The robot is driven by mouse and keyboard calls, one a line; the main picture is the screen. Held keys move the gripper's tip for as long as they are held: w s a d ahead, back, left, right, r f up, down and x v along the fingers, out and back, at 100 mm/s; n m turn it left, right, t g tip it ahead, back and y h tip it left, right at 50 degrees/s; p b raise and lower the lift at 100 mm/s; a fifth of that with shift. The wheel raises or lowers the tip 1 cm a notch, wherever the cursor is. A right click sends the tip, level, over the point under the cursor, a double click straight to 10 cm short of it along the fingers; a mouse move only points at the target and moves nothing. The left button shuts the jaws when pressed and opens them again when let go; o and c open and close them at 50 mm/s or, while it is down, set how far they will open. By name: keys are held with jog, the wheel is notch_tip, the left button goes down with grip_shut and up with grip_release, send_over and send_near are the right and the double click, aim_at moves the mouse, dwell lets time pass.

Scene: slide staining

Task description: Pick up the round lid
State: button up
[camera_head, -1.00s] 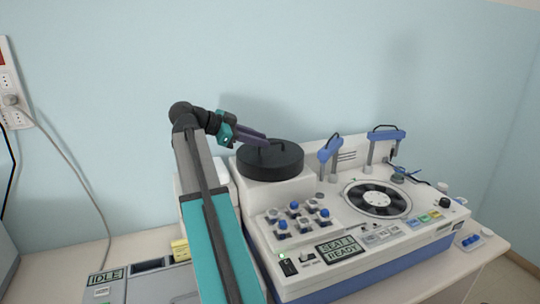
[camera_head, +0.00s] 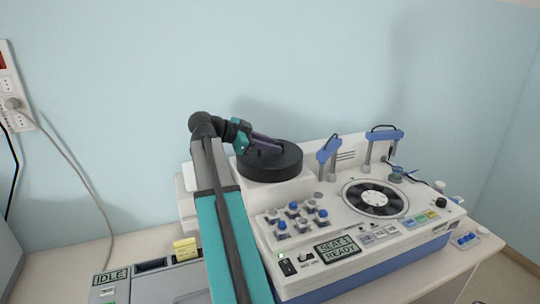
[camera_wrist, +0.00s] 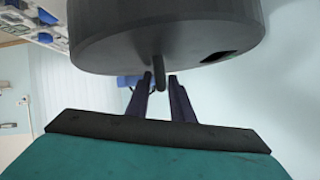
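The round lid (camera_head: 270,165) is a thick black disc with a thin black handle on top. It rests on the raised left back part of the white staining machine. My gripper (camera_head: 277,146) is at the lid's top, reaching in from the left. In the wrist view the lid (camera_wrist: 165,35) fills the top, with its handle (camera_wrist: 158,70) jutting downward. The dark fingertips of my gripper (camera_wrist: 160,77) are apart, one on each side of the handle's end, with small gaps showing. The handle is mostly hidden by the fingers in the head view.
The white and blue machine (camera_head: 300,240) carries blue-topped knobs (camera_head: 293,206), a round rotor (camera_head: 374,198) and two blue-and-grey posts (camera_head: 328,148) right of the lid. A grey device reading IDLE (camera_head: 150,285) stands at left. The wall is close behind.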

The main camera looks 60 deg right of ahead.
dwell(0.3)
grip_shut()
jog(key=shift+r, duration=0.1)
jog(key=shift+r+b, duration=1.9)
jog(key=shift+r, duration=3.05)
